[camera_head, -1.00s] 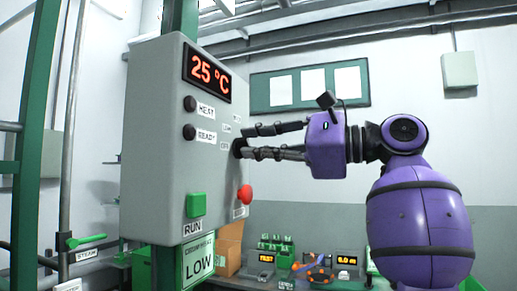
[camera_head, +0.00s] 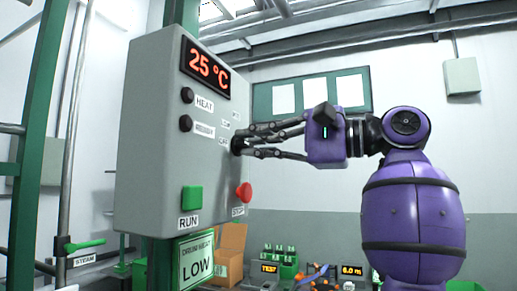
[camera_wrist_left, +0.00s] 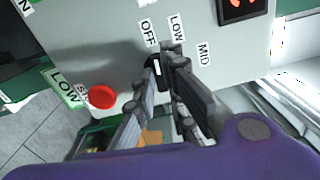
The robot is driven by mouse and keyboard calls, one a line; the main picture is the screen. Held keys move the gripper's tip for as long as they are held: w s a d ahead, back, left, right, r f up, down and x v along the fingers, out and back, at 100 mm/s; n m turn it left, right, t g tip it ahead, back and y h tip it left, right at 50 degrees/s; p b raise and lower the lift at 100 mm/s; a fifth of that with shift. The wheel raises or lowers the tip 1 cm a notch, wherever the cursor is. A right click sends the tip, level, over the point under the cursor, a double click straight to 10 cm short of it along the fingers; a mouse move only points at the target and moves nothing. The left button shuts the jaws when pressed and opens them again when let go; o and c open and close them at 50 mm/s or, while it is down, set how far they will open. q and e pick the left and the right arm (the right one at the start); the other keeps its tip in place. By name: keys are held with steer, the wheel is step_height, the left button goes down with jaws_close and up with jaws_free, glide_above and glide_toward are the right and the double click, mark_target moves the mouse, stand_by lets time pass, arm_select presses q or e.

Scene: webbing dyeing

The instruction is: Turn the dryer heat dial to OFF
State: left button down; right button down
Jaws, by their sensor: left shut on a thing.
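The heat dial (camera_head: 237,145) is a small black knob on the right part of the grey dryer panel (camera_head: 150,130). In the left wrist view, the dial (camera_wrist_left: 157,68) has a white mark that points roughly toward the OFF label (camera_wrist_left: 147,33). The LOW label (camera_wrist_left: 176,28) and MID label (camera_wrist_left: 203,55) stand to the right of OFF. My left gripper (camera_head: 246,142) is shut on the dial, with its fingers on either side; they hide part of it. My right gripper is out of view.
The red STOP button (camera_head: 244,192) sits just below the dial, and the green RUN button (camera_head: 192,198) is lower left. The display (camera_head: 207,70) reads 25 °C. A bench with a cardboard box (camera_head: 231,245) is behind, below the panel.

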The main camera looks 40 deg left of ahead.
arm_select(q)
steer(key=shift+n, duration=0.6)
steer(key=c, duration=1.8)
jaws_free()
steer(key=shift+d, duration=0.15)
steer(key=v, duration=1.1)
steer(key=shift+w+d, duration=0.2)
steer(key=shift+d, duration=0.2)
